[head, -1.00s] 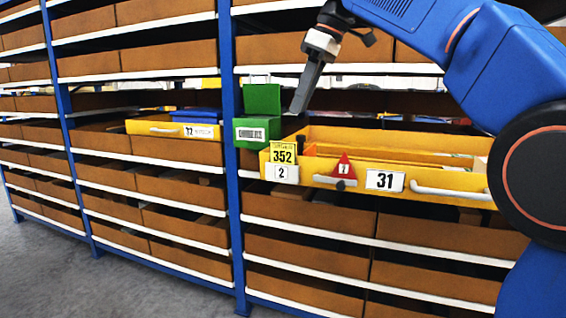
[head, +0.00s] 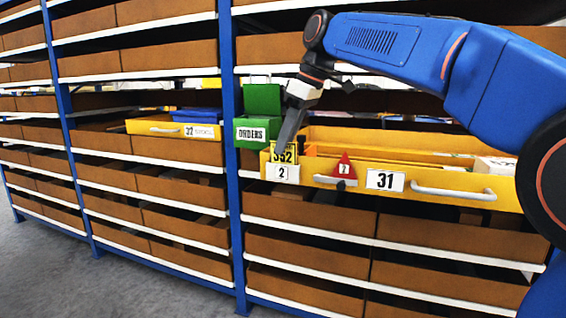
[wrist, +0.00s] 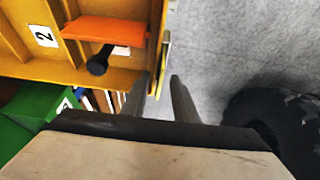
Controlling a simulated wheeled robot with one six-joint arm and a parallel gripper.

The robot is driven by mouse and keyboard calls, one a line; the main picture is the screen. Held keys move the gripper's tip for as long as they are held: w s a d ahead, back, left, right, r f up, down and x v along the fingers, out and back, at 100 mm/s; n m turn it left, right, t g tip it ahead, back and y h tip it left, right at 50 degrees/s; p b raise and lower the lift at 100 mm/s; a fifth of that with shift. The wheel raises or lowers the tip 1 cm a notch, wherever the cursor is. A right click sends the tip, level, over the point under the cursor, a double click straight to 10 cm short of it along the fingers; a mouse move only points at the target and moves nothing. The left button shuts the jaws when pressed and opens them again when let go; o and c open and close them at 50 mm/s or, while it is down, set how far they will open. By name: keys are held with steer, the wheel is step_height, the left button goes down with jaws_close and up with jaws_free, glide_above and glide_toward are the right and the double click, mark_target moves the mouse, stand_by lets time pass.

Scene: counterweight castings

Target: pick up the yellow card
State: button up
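The yellow card (head: 289,156), with black digits, stands at the front left corner of the yellow drawer 31 (head: 450,180), above a white label marked 2 (head: 282,173). In the wrist view the card (wrist: 165,60) shows nearly edge-on, as a thin strip just outside the drawer's front wall. My gripper (head: 282,149) points down at the card and hides part of its face. In the wrist view my gripper (wrist: 162,79) is open, its two fingertips apart on either side of the card's line. I cannot tell whether the card is between the fingers.
A green box marked ORDERS (head: 251,133) stands left of the drawer, beside a blue rack post (head: 231,200). A red triangular tag (head: 345,168) is on the drawer front. An orange piece (wrist: 105,30) and a dark peg (wrist: 98,63) are inside the drawer.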

jaws_close()
